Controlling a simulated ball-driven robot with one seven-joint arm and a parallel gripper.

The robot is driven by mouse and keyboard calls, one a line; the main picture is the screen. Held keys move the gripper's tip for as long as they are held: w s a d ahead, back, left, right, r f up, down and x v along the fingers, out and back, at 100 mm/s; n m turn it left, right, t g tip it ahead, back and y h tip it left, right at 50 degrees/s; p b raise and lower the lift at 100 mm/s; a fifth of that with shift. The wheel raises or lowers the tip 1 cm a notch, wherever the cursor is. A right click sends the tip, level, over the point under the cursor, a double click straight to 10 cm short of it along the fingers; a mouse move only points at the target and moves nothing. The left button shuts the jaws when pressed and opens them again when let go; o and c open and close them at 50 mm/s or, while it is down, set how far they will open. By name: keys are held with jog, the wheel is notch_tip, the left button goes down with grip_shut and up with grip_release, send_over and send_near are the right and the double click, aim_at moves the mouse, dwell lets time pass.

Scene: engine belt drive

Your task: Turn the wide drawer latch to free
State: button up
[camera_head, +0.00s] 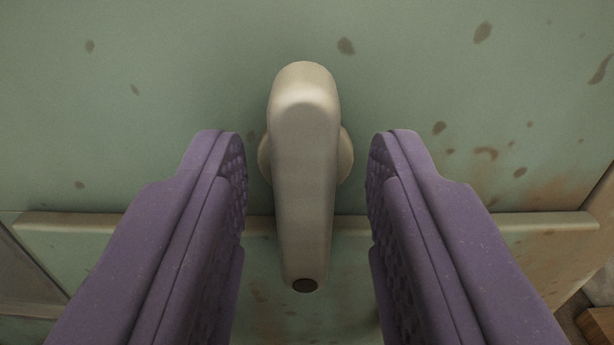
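The drawer latch (306,170) is a cream-coloured lever on a round base, mounted on a pale green drawer front (200,80). The lever stands upright in the picture, with its broad rounded end at the top and a narrower end with a dark round spot at the bottom. My gripper (307,180) is open, with one purple finger on each side of the lever. A gap shows between each finger and the lever, so neither appears to touch it. The fingers hide parts of the green front and the ledge.
A horizontal ledge (545,226) runs across the green front behind the lower part of the lever. Brown rust spots mark the front. A brown wooden-looking piece (598,325) shows at the lower right corner. The surface above the latch is clear.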

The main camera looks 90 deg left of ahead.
grip_shut()
jog(key=shift+m+b, duration=0.3)
jog(key=shift+b, duration=0.1)
jog(key=m+b, duration=0.2)
jog(key=shift+w+f+m, duration=0.1)
jog(key=shift+w+m, duration=0.1)
jog(key=shift+m, duration=0.2)
jog(key=m+b, duration=0.1)
jog(key=m, duration=0.2)
jog(key=shift+w+m, duration=0.15)
jog(key=shift+m, duration=0.25)
jog(key=m, duration=0.5)
jog(key=shift+w+f, duration=0.1)
jog(key=shift+w, duration=0.1)
jog(key=m+p, duration=0.1)
jog(key=m, duration=0.2)
jog(key=m+p, duration=0.1)
jog(key=m, duration=0.1)
jog(key=shift+f+m+p, duration=0.3)
jog(key=shift+p, duration=0.05)
